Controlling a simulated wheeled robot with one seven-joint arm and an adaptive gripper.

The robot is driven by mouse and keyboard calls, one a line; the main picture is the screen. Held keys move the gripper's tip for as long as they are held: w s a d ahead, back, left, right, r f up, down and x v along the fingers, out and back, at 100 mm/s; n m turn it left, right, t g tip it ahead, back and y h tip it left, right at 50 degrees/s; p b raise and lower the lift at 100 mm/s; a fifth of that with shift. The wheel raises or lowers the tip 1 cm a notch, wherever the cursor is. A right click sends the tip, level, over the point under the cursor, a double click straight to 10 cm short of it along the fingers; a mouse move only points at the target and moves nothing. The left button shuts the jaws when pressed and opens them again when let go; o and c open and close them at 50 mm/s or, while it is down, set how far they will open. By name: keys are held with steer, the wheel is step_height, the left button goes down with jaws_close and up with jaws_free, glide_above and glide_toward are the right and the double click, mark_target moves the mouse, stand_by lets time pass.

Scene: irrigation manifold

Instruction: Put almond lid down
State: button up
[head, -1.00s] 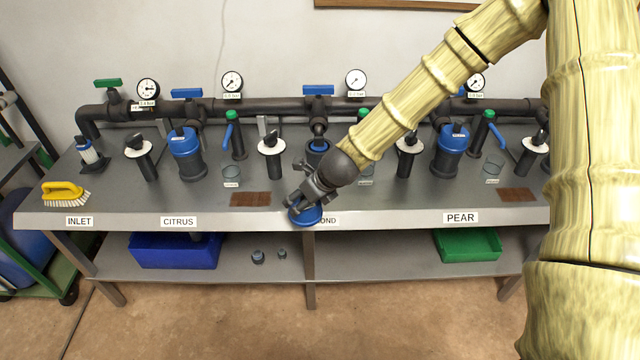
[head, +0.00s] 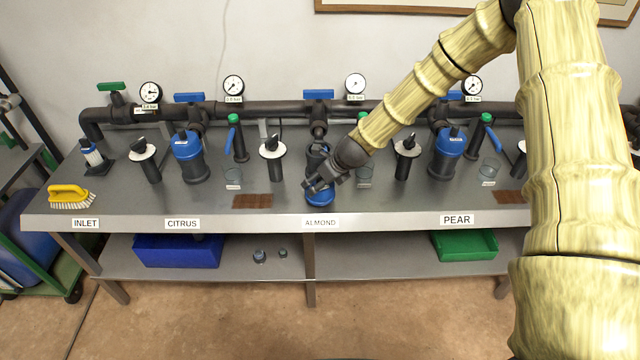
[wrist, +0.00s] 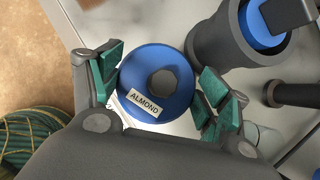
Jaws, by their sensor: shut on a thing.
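The almond lid (head: 320,199) is a round blue disc with a grey centre and a label reading ALMOND. In the wrist view the lid (wrist: 148,58) sits between the teal finger pads. My gripper (wrist: 160,88) is shut on it from both sides. In the head view my gripper (head: 319,187) is over the front of the bench, behind the ALMOND label (head: 320,223). I cannot tell if the lid touches the bench top. The almond housing (head: 317,152) stands just behind, partly hidden by my gripper. The housing (wrist: 222,45) also shows at upper right in the wrist view, blue inside.
The bench top (head: 290,207) has a narrow clear strip along its front edge. A brown mat (head: 253,201) lies left of my gripper. A black-handled post (head: 273,160) stands to the left, and a clear cup (head: 364,177) to the right. Pipes with gauges run behind.

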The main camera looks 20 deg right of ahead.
steer(key=shift+f, duration=1.05)
steer(key=shift+f, duration=0.15)
steer(key=o, duration=1)
steer(key=shift+r, duration=0.2)
steer(key=shift+b+v, duration=0.85)
steer(key=shift+v, duration=5.1)
